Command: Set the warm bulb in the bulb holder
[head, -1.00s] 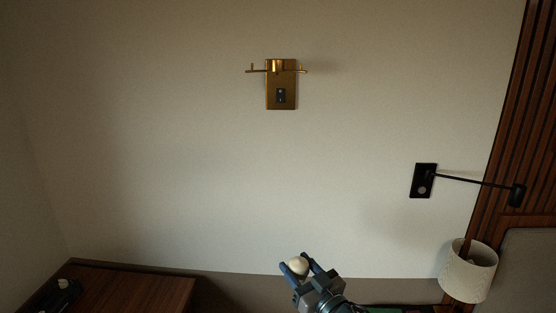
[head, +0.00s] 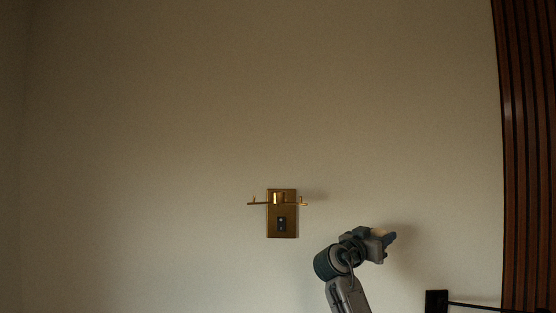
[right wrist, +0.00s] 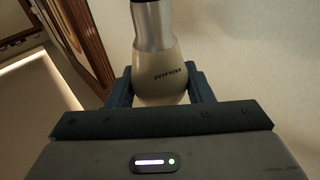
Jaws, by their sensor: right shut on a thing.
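The bulb holder (head: 283,222) is a brass plate on the wall in the head view, with a brass socket cup and a thin bar with upturned ends at its top. My right gripper (head: 390,240) is to the right of the plate and a little lower, apart from it. In the right wrist view, my right gripper (right wrist: 160,88) is shut on the warm bulb (right wrist: 160,65), a cream bulb with dark lettering and a silvery base pointing away from the jaws. The bulb is hidden in the head view. My left gripper is not in view.
A black wall lamp mount (head: 436,301) with a thin arm is at the lower right. Dark wooden slats (head: 527,150) run up the right edge. The wall around the brass plate is bare.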

